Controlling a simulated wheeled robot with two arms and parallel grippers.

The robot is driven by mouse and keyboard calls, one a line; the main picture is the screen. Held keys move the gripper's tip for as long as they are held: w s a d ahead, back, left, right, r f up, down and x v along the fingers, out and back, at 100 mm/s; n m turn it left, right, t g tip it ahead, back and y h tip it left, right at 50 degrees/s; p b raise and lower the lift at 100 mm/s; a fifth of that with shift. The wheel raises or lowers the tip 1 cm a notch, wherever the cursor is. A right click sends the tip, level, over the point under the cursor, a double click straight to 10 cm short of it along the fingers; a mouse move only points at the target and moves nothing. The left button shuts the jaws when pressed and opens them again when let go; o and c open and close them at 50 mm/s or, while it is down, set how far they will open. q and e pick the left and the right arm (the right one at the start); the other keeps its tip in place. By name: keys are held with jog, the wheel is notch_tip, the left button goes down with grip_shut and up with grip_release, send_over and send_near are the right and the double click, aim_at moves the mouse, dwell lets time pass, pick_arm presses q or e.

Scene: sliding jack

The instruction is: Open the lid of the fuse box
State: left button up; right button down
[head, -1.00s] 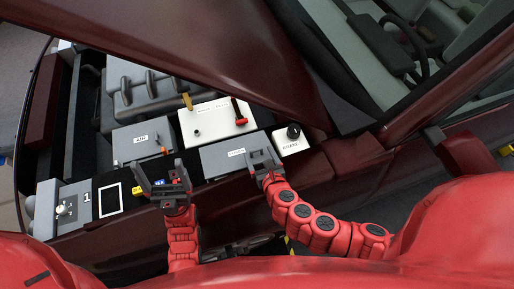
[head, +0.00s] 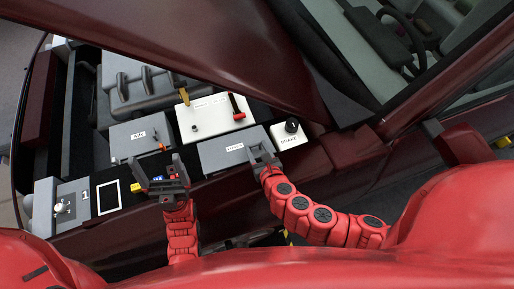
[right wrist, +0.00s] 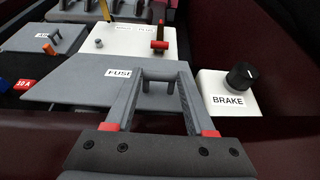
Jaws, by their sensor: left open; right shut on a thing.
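The fuse box (head: 218,154) is a grey box labelled FUSE, set in the dark bay under the raised hood. Its flat lid (right wrist: 85,82) looks closed in the right wrist view, and a grey handle (right wrist: 158,75) stands at its right end. My right gripper (head: 261,153) reaches over that end and is shut on the handle; its fingers partly hide the handle. My left gripper (head: 162,178) is open and empty, left of the fuse box, near the bay's front edge.
A white BRAKE box (head: 283,140) with a black knob stands just right of the fuse box. A white panel (head: 206,122) with a red lever is behind it. A grey AIR box (head: 130,143) is to the left. The dark red hood (head: 220,45) hangs above.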

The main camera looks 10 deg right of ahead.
jog(key=r+p, duration=0.1)
jog(key=p, duration=0.1)
jog(key=w+r+g+p, duration=0.1)
jog(key=r+p, duration=0.1)
jog(key=p, duration=0.1)
jog(key=shift+w+a+g, duration=0.2)
jog(key=shift+g, duration=0.1)
jog(key=shift+w+r+p, duration=0.1)
jog(key=shift+w+p, duration=0.2)
jog(key=shift+p, duration=0.25)
jog(key=w+a+r+p, duration=0.1)
jog(key=w+r+p, duration=0.1)
jog(key=w, duration=0.3)
jog(key=shift+w+r, duration=0.2)
jog(key=shift+r, duration=0.3)
jog(key=shift+c, duration=1.8)
grip_release()
jog(key=shift+o, duration=0.6)
jog(key=shift+s, duration=0.1)
